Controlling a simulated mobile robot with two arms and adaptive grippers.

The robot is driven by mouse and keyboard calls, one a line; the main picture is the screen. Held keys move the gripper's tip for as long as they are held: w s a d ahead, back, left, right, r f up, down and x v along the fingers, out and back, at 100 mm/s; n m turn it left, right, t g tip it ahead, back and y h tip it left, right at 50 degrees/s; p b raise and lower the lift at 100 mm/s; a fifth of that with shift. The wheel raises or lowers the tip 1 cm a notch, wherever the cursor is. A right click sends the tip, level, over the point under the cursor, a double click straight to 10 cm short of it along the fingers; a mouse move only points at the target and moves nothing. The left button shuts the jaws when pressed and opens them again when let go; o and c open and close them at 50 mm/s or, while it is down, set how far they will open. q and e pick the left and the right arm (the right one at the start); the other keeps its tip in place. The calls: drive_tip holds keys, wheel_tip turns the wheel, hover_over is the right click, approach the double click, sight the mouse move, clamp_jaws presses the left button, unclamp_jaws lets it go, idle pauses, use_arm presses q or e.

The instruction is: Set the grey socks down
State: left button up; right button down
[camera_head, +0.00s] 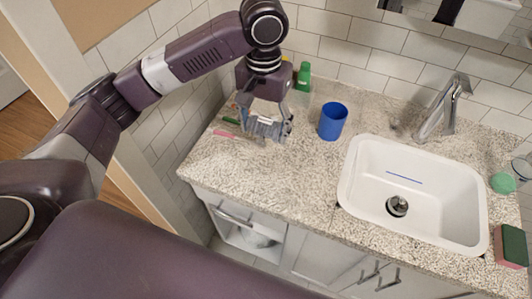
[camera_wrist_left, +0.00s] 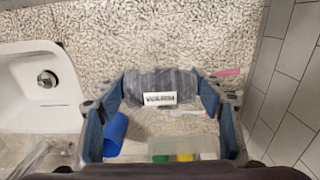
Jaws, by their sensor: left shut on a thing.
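My left gripper (camera_head: 268,133) is over the left part of the speckled counter (camera_head: 285,190), to the left of the blue cup. It is shut on the grey socks (camera_wrist_left: 178,82), a grey striped bundle with a white label, which lies between the fingertips in the left wrist view (camera_wrist_left: 160,92). In the head view the socks are mostly hidden by the fingers. The bundle is at or close above the counter; I cannot tell whether it touches. My right gripper is not in view.
The blue cup (camera_head: 333,121) stands just right of the gripper. A green-topped item (camera_head: 304,76) is behind it. A pink-handled brush (camera_head: 235,137) lies to its left. The white sink (camera_head: 365,170) and faucet (camera_head: 443,105) are to the right. The counter's front strip is clear.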

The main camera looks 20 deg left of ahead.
use_arm(q)
hover_over(265, 163)
wheel_tip(265, 163, down, 7)
drive_tip(key=shift+f, duration=2.4)
drive_tip(key=shift+s+p, duration=0.1)
drive_tip(key=shift+p, duration=0.2)
drive_tip(key=o, duration=1.1)
drive_tip(key=shift+f, duration=0.1)
drive_tip(key=shift+o, duration=0.2)
